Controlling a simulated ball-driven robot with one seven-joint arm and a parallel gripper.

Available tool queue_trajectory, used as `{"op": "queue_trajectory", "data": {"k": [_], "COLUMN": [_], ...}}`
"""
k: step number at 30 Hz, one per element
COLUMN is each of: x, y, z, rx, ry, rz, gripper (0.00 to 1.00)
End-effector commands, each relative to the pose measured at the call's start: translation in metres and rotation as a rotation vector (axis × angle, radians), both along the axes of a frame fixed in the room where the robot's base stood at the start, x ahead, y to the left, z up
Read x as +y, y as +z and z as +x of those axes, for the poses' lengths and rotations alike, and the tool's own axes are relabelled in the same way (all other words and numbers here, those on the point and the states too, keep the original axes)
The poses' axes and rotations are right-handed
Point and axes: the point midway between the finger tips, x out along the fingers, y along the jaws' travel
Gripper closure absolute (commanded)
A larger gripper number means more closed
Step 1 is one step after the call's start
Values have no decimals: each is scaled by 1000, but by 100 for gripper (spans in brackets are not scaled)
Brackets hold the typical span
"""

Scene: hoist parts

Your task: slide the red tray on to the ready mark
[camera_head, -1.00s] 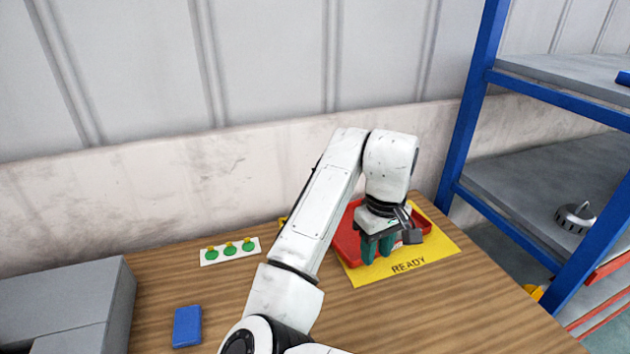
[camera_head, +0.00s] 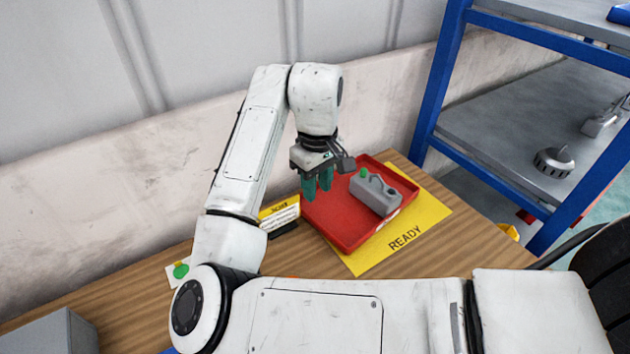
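The red tray (camera_head: 338,236) lies on the table, over the yellow mat (camera_head: 428,212) marked READY. Yellow shows along the tray's front and right sides; whether its far left side lies within the mat I cannot tell. A grey canister-like part with a green knob (camera_head: 375,193) sits in the tray's right half. My gripper (camera_head: 318,190), with green fingers, points down over the tray's left side. The fingers show a narrow gap with nothing between them. Whether they touch the tray is unclear.
A yellow-and-white labelled block (camera_head: 279,215) stands left of the tray. A grey box (camera_head: 50,333) is at the lower left. A blue shelf rack (camera_head: 440,90) stands close on the right, holding metal parts.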

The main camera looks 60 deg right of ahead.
Motion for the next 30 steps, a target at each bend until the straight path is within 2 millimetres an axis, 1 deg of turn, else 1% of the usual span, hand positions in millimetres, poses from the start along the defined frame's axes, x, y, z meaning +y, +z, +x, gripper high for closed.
{"op": "queue_trajectory", "data": {"k": [5, 13, 18, 21, 25, 30], "x": [0, 1, 1, 1, 0, 0], "y": [-13, -58, -83, -94, -104, -108], "z": [-1, -1, 0, 0, 0, 0], "rx": [3, 5, 2, 1, 1, 1], "ry": [1, 2, 2, 1, 1, 0], "rz": [-1, 1, 3, 3, 1, 1], "gripper": [66, 66, 66, 66, 66, 66]}}
